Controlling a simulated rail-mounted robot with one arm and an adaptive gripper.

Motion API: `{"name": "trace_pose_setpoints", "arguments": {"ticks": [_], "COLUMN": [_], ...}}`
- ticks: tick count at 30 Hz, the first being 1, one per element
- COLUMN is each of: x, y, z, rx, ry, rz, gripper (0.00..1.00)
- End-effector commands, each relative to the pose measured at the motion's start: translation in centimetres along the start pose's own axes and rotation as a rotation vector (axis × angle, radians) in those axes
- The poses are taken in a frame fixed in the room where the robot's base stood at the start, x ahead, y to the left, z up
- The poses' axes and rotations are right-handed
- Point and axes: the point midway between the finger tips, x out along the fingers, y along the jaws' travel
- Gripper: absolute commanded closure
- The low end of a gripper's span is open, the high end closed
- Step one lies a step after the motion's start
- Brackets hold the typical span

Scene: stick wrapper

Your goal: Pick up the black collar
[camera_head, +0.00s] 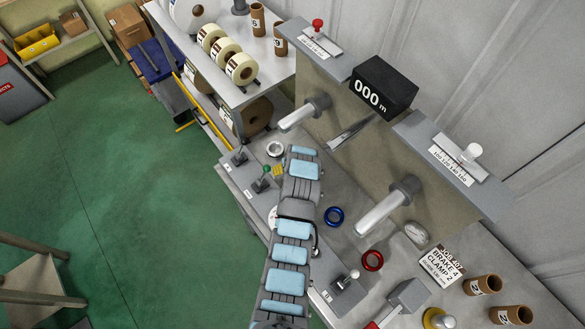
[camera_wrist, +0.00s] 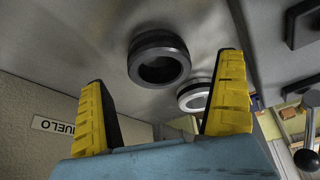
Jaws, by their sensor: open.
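The black collar (camera_wrist: 157,42) lies on the grey bench top in the wrist view, ahead of my gripper and between the lines of its two fingers. My gripper (camera_wrist: 163,72) is open, with yellow ridged fingers wide apart and nothing between them. The collar looks apart from both fingers. In the head view my gripper (camera_head: 279,170) is mostly hidden by my own arm, with a bit of yellow showing. I cannot make out the black collar there.
A silver collar (camera_wrist: 193,86) lies close by the black one; it also shows in the head view (camera_head: 275,149). A blue collar (camera_head: 334,217) and a red collar (camera_head: 372,260) lie farther right. Levers (camera_head: 264,181) line the bench's front edge. Two metal spindles (camera_head: 388,207) overhang the bench.

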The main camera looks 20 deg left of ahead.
Motion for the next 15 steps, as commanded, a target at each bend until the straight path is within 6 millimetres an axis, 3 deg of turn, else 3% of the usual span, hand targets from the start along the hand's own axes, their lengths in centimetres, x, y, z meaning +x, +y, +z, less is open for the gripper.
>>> {"name": "trace_pose_setpoints", "arguments": {"ticks": [6,15], "x": [1.6,2.2], "y": [0.0,0.0], "z": [0.1,0.1], "rx": [0.000,0.000], "ry": [-0.003,-0.001], "rz": [-0.001,-0.001], "gripper": [0.01,0.01]}}
